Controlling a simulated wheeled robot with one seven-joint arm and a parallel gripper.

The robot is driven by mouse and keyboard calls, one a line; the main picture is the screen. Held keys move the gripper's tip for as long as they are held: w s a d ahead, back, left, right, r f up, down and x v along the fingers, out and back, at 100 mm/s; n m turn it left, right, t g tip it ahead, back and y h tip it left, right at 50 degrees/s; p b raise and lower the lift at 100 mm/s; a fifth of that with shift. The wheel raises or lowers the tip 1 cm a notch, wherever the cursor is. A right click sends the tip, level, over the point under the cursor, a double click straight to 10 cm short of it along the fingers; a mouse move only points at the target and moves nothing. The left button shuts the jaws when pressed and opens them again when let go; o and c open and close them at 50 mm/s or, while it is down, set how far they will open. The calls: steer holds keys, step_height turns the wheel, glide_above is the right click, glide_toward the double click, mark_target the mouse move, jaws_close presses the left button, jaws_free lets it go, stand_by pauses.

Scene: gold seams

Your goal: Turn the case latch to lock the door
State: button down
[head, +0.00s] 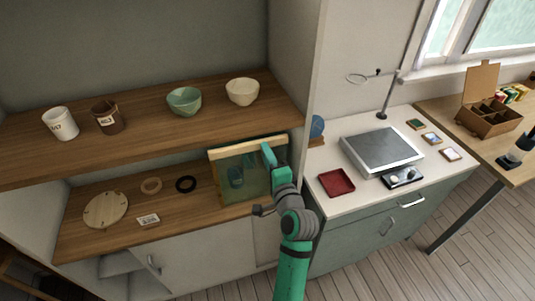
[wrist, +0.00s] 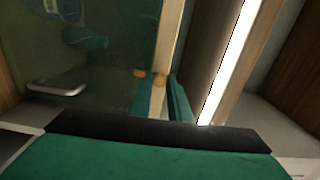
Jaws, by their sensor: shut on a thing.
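The display case (head: 212,172) has a pale wooden top and frame and a greenish glass door; it stands on the lower shelf. A teal rounded object shows dimly through the glass. The door looks closed against the frame, though my arm covers part of it. My gripper (head: 268,156) is at the case's right side. In the wrist view the door glass (wrist: 110,50) is at left with a metal handle (wrist: 56,89). The small brass latch (wrist: 158,79) sits on the wooden door edge, between my fingers (wrist: 162,95), which are shut on it. Its exact angle is hard to tell.
Bowls and cups stand on the upper shelf (head: 150,103). A red tray (head: 336,182) sits on the right counter.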

steer(key=shift+d+m, duration=0.1)
steer(key=shift+m, duration=0.2)
steer(key=c, duration=1.7)
jaws_free()
steer(key=v, duration=1)
steer(key=shift+s+d, duration=0.1)
steer(key=shift+s, duration=0.3)
